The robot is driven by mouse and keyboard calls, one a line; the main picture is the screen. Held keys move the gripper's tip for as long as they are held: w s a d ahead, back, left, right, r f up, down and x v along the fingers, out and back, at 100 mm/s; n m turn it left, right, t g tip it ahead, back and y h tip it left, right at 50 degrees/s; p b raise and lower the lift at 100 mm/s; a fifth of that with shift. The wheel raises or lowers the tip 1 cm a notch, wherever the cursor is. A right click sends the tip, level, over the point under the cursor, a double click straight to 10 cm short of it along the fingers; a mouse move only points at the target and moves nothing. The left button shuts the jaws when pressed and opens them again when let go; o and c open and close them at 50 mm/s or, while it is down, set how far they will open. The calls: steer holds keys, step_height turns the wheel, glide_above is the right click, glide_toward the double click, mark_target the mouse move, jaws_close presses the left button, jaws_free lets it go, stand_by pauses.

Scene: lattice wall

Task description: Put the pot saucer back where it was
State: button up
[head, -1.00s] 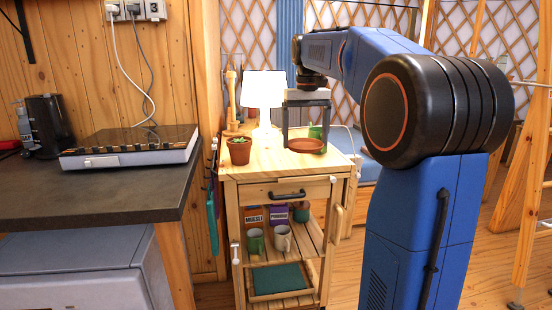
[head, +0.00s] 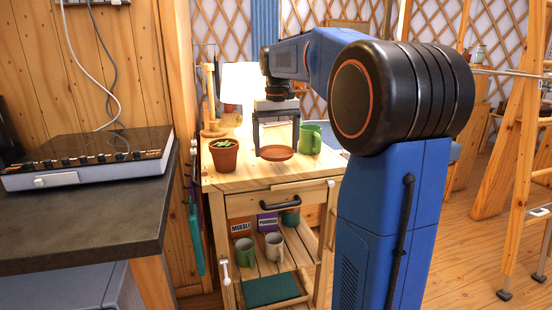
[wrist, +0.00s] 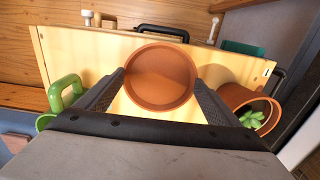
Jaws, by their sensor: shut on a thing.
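The pot saucer (head: 276,153) is a round, shallow terracotta dish. My gripper (head: 276,148) is shut on it, one finger at each side, over the small wooden cart (head: 240,180). In the wrist view the saucer (wrist: 160,77) sits level between the fingertips (wrist: 160,84). A small gap to the cart top cannot be ruled out. A terracotta pot with a green plant (head: 223,156) stands to the left of the saucer in the head view; it also shows at the right of the wrist view (wrist: 250,100).
A green mug (head: 311,138) stands on the cart right of the saucer, and a lit lamp (head: 240,85) stands behind. The cart's front top is bare. Mugs (head: 244,250) and boxes sit on the shelf below. A dark counter (head: 90,210) with a flat device is at left.

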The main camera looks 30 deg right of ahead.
mark_target(277, 154)
steer(key=shift+f, duration=2.05)
steer(key=shift+f, duration=0.15)
steer(key=o, duration=1)
step_height(277, 154, up, 12)
steer(key=s+a+f+n+t, duration=0.1)
steer(key=s+a+f, duration=0.4)
steer(key=s+f, duration=0.3)
steer(key=s+a+f+n+t, duration=0.1)
steer(key=s+a+f+t, duration=0.1)
steer(key=s+a+f, duration=0.3)
steer(key=s+a+f+n+t, duration=0.1)
steer(key=s+a+f, duration=0.4)
steer(key=s+f, duration=0.7)
steer(key=shift+s+a+f+t, duration=0.1)
steer(key=shift+s+a+t, duration=0.05)
steer(key=shift+s, duration=0.75)
steer(key=shift+s+a+f+t, duration=0.1)
steer(key=shift+s, duration=0.75)
steer(key=shift+s+a+f+t, duration=0.1)
steer(key=shift+s+a+t, duration=0.05)
steer(key=shift+s, duration=0.75)
